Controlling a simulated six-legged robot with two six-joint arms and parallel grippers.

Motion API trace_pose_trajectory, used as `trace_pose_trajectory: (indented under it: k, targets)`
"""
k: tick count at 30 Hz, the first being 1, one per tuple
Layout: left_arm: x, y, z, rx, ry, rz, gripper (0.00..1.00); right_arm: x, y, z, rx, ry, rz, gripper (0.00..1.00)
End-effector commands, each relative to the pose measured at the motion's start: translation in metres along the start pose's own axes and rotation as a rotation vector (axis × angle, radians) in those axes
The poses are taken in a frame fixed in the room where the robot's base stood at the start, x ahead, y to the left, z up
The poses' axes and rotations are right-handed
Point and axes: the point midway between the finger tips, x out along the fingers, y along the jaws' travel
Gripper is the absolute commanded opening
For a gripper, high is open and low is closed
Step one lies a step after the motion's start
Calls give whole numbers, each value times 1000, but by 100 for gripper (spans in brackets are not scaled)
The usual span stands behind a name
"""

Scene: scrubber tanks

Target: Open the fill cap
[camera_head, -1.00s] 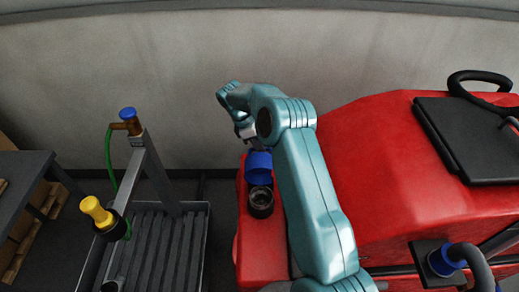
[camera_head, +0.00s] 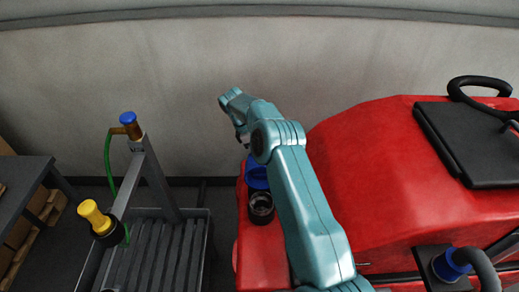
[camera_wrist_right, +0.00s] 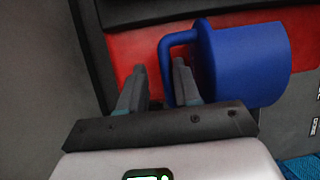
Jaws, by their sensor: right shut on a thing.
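The blue fill cap (camera_head: 257,176) stands swung up off the dark round filler neck (camera_head: 261,207) on the left end of the red machine. The neck's mouth is uncovered. My right gripper (camera_head: 243,140) is at the far side of the cap, partly hidden by my right arm. In the right wrist view the blue cap (camera_wrist_right: 248,62) lies right of the fingers. My right gripper (camera_wrist_right: 160,67) is shut on the cap's thin blue handle (camera_wrist_right: 168,52), which passes between the fingers. My left gripper is out of view.
The red machine body (camera_head: 370,160) fills the right, with a black lid panel (camera_head: 470,140) on it. A grey slatted cart (camera_head: 178,250) with a yellow-capped fitting (camera_head: 95,215) and green hose stands left. A pale wall (camera_head: 150,90) is behind.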

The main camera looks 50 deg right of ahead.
Motion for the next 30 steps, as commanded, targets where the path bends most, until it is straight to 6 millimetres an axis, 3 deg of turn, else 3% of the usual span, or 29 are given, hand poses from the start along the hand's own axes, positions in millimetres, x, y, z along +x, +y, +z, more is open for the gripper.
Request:
trace_pose_trajectory:
  k: [1,5,6,11,30]
  targets:
    - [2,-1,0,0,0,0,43,2,11,2,14,8,41,0]
    - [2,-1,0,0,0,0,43,2,11,2,15,8,42,0]
    - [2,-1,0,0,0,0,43,1,11,2,15,8,42,39]
    - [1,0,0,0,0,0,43,2,10,2,12,8,40,42]
    - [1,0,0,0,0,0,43,3,9,0,6,8,35,39]
